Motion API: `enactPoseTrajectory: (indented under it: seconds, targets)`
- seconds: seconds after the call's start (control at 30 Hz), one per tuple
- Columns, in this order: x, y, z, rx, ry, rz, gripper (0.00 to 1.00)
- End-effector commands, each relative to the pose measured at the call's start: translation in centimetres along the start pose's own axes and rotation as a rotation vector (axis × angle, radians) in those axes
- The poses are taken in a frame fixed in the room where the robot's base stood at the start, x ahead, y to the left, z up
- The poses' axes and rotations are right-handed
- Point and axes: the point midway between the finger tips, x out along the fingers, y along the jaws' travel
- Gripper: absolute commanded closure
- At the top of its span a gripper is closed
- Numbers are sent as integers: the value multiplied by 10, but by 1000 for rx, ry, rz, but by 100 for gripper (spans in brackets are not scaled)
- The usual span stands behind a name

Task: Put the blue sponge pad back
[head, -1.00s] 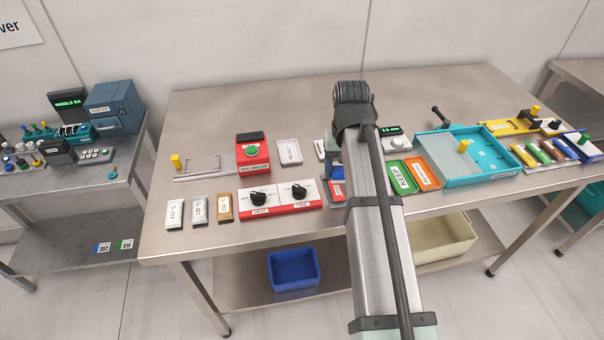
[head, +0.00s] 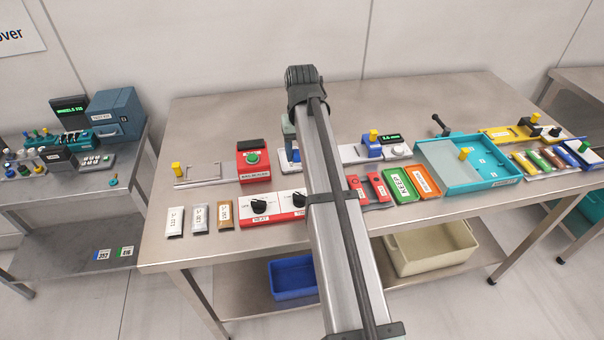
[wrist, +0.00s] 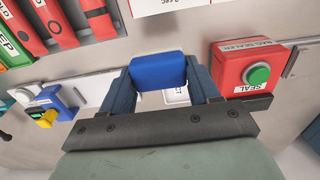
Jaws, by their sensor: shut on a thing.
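The blue sponge pad (wrist: 158,70) is in the wrist view, held between the two dark blue fingers of my gripper (wrist: 159,80). My gripper is shut on it. Below the pad, a white labelled plate (wrist: 176,97) shows partly; the pad and a finger cover the rest of it. In the head view my arm crosses the middle of the table and hides most of my gripper. A bit of blue shows beside the arm there, but I cannot tell whether it is the pad or a finger.
The red bag sealer (head: 253,160) with a green button is left of my arm, near the red-and-white knob box (head: 262,207). A gauge with a blue slide (head: 371,148), a green tray (head: 400,184) and a teal tray (head: 448,180) are right.

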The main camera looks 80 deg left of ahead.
Motion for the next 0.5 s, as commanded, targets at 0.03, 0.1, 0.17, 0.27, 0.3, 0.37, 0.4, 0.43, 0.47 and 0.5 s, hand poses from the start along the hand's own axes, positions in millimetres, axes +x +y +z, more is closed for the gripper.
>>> enactPoseTrajectory:
  seconds: [0.03, 0.1, 0.17, 0.27, 0.3, 0.37, 0.4, 0.43, 0.47, 0.5]
  targets:
    - [10, 0, 1, 0, -3, 0, 64]
    - [21, 0, 1, 1, -2, 0, 63]
    - [30, 0, 1, 1, -2, 0, 63]
    - [38, 0, 1, 1, -1, 0, 63]
    - [40, 0, 0, 1, -1, 0, 63]
    - [44, 0, 0, 1, 0, 0, 63]
    - [48, 0, 1, 1, 0, 0, 63]
    - [52, 0, 1, 1, -1, 0, 63]
    - [56, 0, 1, 1, -2, 0, 63]
    - [61, 0, 1, 1, -2, 0, 63]
